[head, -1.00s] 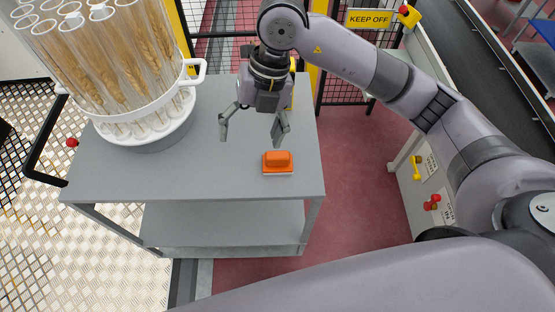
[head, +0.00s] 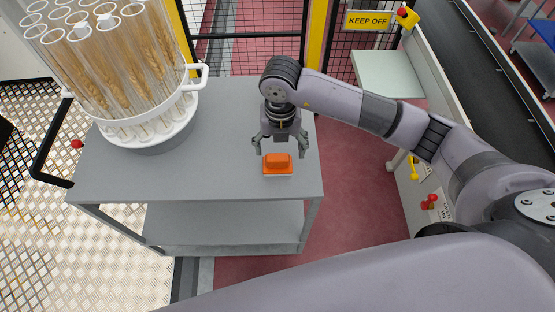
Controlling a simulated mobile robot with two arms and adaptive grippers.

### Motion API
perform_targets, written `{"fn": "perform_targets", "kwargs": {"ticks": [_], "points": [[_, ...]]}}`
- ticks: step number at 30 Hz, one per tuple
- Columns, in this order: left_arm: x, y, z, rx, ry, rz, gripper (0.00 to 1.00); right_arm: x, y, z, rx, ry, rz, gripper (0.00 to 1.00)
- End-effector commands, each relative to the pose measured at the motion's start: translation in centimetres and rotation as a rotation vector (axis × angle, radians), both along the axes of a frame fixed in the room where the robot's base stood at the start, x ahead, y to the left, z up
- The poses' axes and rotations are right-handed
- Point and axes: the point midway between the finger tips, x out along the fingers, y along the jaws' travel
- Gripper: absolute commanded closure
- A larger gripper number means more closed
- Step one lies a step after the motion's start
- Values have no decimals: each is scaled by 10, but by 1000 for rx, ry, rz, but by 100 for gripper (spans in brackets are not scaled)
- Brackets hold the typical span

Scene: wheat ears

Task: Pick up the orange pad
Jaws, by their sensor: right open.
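The orange pad (head: 277,161) lies on the grey cart top (head: 225,170) near its right edge. It has a raised orange grip on top and a thin white layer underneath. My right gripper (head: 279,153) is open and points down over the pad, its two fingers spread to the left and right of it. I cannot tell how far above the pad the fingertips are, and no contact is visible. My left gripper is out of view.
A white round rack (head: 150,124) with clear tubes of wheat ears stands on the cart's left side. A mesh fence with yellow posts (head: 314,40) is behind the cart. A KEEP OFF sign (head: 368,20) and a conveyor are at the right. The cart's middle is clear.

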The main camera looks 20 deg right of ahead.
Motion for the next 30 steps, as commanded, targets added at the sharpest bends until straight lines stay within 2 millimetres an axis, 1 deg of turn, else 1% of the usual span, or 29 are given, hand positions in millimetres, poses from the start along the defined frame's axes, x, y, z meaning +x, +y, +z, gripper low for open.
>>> {"fn": "perform_targets", "kwargs": {"ticks": [5,8,9,12,15,21,30], "points": [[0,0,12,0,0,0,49,0,3,-13,0,4,-1,23],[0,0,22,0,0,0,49,2,5,-28,-1,5,-1,23],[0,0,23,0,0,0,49,2,6,-36,-1,5,-1,23],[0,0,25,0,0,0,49,3,6,-47,1,2,0,23],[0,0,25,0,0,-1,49,3,5,-53,0,1,1,23],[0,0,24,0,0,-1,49,3,5,-54,1,0,1,23],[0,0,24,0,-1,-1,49,3,5,-54,1,0,1,43]]}}
